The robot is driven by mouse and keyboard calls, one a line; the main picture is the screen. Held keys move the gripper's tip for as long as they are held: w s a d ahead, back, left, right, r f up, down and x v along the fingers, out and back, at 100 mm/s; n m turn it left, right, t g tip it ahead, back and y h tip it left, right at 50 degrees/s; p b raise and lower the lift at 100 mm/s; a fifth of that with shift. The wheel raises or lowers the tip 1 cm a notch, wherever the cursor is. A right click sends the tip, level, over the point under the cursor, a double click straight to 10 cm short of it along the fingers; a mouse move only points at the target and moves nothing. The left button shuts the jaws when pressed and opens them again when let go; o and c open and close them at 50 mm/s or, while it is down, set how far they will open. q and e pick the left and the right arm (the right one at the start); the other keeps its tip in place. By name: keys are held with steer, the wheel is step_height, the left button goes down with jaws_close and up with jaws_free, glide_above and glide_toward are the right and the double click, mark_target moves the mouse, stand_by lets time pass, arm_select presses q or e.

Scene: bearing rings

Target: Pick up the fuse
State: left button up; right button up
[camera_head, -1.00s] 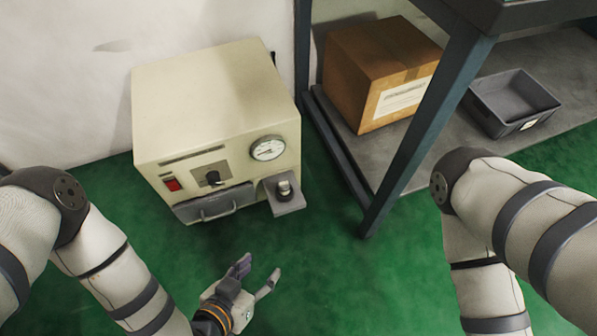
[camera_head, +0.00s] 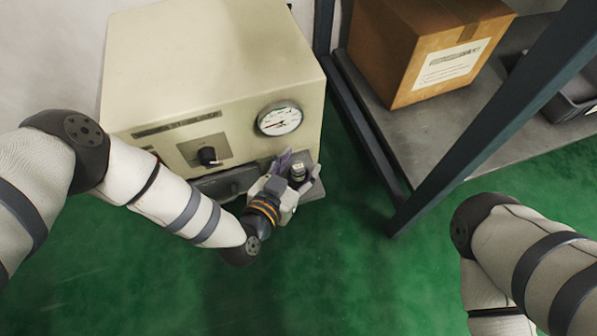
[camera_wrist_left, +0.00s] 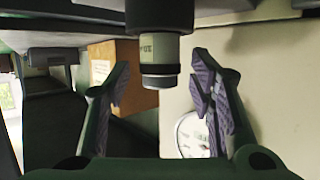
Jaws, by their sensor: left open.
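The fuse (camera_head: 298,172) is a small dark and silver cylinder standing on the grey ledge (camera_head: 312,190) at the front of the cream machine (camera_head: 215,70). My left gripper (camera_head: 287,180) is at the ledge, right beside the fuse, with its purple-padded fingers apart. In the left wrist view the fuse (camera_wrist_left: 160,45) hangs down from the top, as the picture is upside down, and lies between the open fingers of the left gripper (camera_wrist_left: 160,85). Gaps show on both sides of it. My right gripper is out of view; only part of the right arm shows.
The machine has a pressure gauge (camera_head: 279,118), a black knob (camera_head: 208,156) and a drawer behind my left arm. Green floor is clear in front.

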arm_select(q)
steer(key=shift+w, duration=0.1)
jaws_close()
steer(key=shift+r, duration=0.15)
